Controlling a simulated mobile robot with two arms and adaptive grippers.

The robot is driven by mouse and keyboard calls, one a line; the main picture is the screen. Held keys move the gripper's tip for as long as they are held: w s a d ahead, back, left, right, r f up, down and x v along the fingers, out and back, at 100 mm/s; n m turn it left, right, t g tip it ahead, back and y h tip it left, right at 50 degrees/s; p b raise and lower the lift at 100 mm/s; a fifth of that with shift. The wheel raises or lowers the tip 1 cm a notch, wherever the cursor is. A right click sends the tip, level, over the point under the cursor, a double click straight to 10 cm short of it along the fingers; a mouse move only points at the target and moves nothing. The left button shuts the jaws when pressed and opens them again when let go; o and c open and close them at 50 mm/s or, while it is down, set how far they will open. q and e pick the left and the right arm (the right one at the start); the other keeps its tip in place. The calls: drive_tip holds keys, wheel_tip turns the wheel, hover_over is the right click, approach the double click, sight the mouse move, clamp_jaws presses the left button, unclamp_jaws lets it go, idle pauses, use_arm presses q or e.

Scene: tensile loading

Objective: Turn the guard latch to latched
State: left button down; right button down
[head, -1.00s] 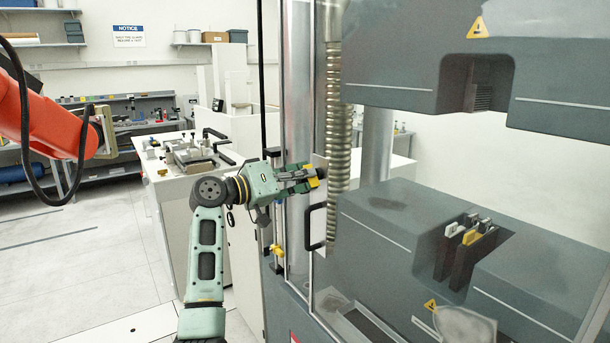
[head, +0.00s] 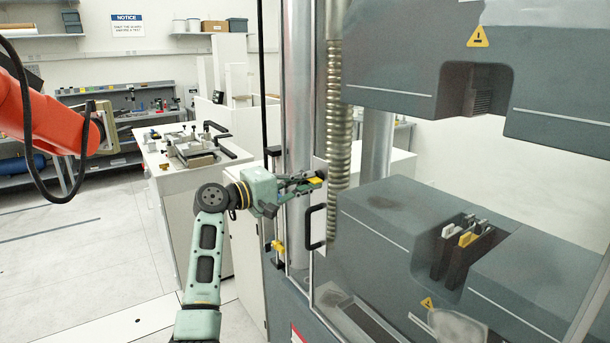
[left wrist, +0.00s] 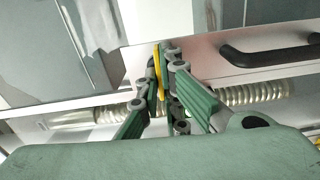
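The guard latch is a small yellow lever (head: 316,182) on a pale plate beside the black door handle (head: 314,226) of the testing machine's clear guard. My left gripper (head: 311,183) reaches it from the left, with its fingers at the lever. In the left wrist view the yellow lever (left wrist: 158,68) stands between the two fingertips (left wrist: 160,82), which look closed on it. The fingers partly hide the lever and its pivot. The black handle also shows in the left wrist view (left wrist: 270,50), apart from the fingers. My right gripper is not in view.
The grey machine's lower block (head: 385,225) is behind the guard. A white bench with a fixture (head: 195,148) stands to the left. A red-orange arm (head: 45,120) enters at the left edge.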

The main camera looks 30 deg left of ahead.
use_arm(q)
drive_tip(key=shift+a+n, duration=0.1)
drive_tip(key=shift+n, duration=0.4)
drive_tip(key=c, duration=2)
unclamp_jaws()
drive_tip(key=v, duration=1.2)
